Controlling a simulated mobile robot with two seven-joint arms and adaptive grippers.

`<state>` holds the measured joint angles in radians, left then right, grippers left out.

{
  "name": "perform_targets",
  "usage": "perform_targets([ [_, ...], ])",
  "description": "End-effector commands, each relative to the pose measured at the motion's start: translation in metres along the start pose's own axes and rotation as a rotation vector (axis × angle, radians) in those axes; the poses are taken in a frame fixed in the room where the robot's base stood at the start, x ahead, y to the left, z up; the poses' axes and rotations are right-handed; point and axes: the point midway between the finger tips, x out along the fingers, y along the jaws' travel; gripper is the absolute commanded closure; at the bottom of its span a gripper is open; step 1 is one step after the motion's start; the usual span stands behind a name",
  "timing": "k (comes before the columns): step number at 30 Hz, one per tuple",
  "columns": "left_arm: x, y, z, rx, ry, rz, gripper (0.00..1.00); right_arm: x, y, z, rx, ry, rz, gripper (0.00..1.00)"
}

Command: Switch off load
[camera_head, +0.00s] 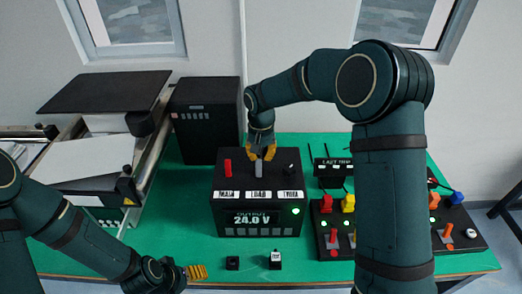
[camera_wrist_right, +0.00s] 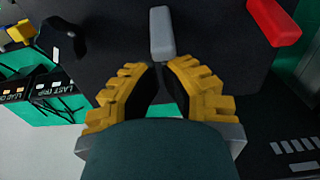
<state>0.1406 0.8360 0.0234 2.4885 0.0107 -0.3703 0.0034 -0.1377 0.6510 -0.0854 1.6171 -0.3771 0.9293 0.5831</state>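A black power box (camera_head: 258,183) stands on the green table with a red lever (camera_head: 227,167), a grey lever (camera_head: 258,169) and a dark knob (camera_head: 291,169) on top. Labels on its front edge include LOAD (camera_head: 258,195), below the grey lever. The display (camera_head: 252,219) reads 24.0 V and a green light (camera_head: 295,210) glows. My right gripper (camera_head: 263,152) is just behind the grey lever, fingers apart. In the right wrist view the grey lever (camera_wrist_right: 162,35) is ahead of the open fingertips (camera_wrist_right: 162,72), not between them. My left gripper (camera_head: 197,272) is low at the front; its opening is unclear.
A black panel with colored levers (camera_head: 336,235) and a LAST TRIP block (camera_head: 333,166) are at the right, partly behind my arm. Small black blocks (camera_head: 275,260) lie in front.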

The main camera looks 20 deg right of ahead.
Motion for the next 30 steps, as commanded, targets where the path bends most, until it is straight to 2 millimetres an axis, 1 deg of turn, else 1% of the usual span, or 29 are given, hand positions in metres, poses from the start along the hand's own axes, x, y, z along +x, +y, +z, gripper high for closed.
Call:
perform_targets([
  [11, 0.001, 0.0, 0.0, 0.0, 0.0, 0.0, 0.29, 0.0, 0.0, 0.001, 0.0, 0.003, 0.0, 1.0],
  [18, 0.012, -0.004, 0.002, 0.0, 0.0, -0.002, 0.29, -0.001, -0.001, 0.003, 0.0, 0.045, 0.001, 1.0],
  [30, 0.022, -0.007, 0.003, 0.0, -0.001, -0.004, 0.29, -0.003, 0.0, 0.004, 0.0, 0.094, 0.002, 1.0],
])
